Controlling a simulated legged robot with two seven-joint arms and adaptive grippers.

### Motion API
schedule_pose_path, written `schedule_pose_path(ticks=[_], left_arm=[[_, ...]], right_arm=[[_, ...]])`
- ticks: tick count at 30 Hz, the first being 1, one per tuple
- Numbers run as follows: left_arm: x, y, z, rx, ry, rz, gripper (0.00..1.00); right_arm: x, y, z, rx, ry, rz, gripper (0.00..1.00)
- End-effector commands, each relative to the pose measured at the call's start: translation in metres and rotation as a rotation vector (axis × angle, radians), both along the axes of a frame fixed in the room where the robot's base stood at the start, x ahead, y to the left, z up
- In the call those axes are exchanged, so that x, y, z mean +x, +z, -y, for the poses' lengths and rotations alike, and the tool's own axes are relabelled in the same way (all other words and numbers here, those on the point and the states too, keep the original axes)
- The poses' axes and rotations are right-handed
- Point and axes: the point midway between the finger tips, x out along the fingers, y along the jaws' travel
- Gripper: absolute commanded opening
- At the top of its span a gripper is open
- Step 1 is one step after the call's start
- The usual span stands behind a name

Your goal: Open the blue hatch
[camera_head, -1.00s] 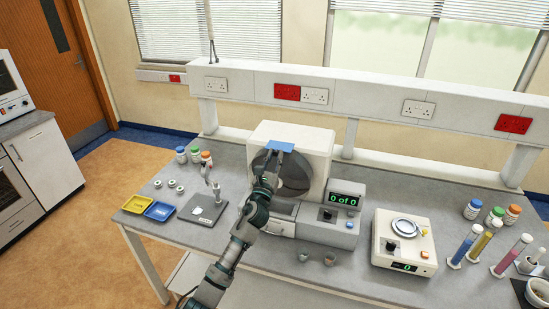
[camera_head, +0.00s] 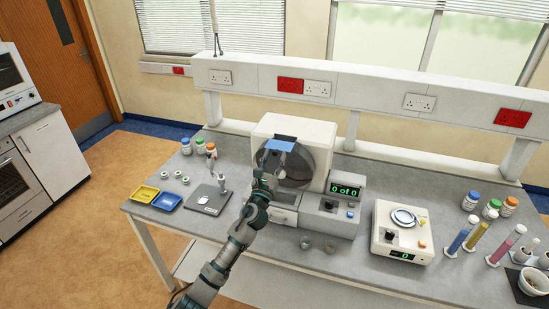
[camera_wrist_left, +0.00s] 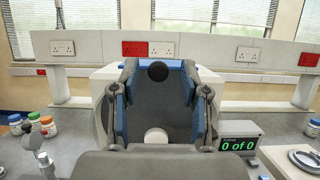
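The blue hatch (camera_head: 281,145) is at the upper front of the white machine (camera_head: 318,135), above a dark round opening. My left gripper (camera_head: 264,180) is in front of the machine, below the blue part in the head view. In the left wrist view its fingers (camera_wrist_left: 160,105) are spread apart with nothing clearly held. Whether they touch the hatch cannot be told. My right gripper is not in view.
A display reading "0 of 0" (camera_head: 346,189) is right of the opening. A balance (camera_head: 402,234) and several tubes stand further right. A small stand (camera_head: 210,200), yellow tray (camera_head: 145,194), blue tray (camera_head: 167,201) and capped bottles are left. A shelf with sockets runs behind.

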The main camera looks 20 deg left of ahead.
Motion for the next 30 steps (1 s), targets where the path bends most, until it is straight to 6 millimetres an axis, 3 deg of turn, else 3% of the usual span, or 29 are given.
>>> schedule_pose_path(ticks=[11, 24, 30], left_arm=[[-0.008, -0.004, -0.001, 0.002, 0.001, 0.0, 0.47], [-0.09, -0.039, -0.002, 0.001, -0.001, -0.002, 0.47], [-0.108, -0.046, -0.003, 0.002, 0.001, -0.001, 0.47]], right_arm=[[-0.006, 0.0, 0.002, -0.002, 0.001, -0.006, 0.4], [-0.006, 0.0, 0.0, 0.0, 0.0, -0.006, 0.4], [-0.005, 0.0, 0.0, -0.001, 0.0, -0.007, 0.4]])
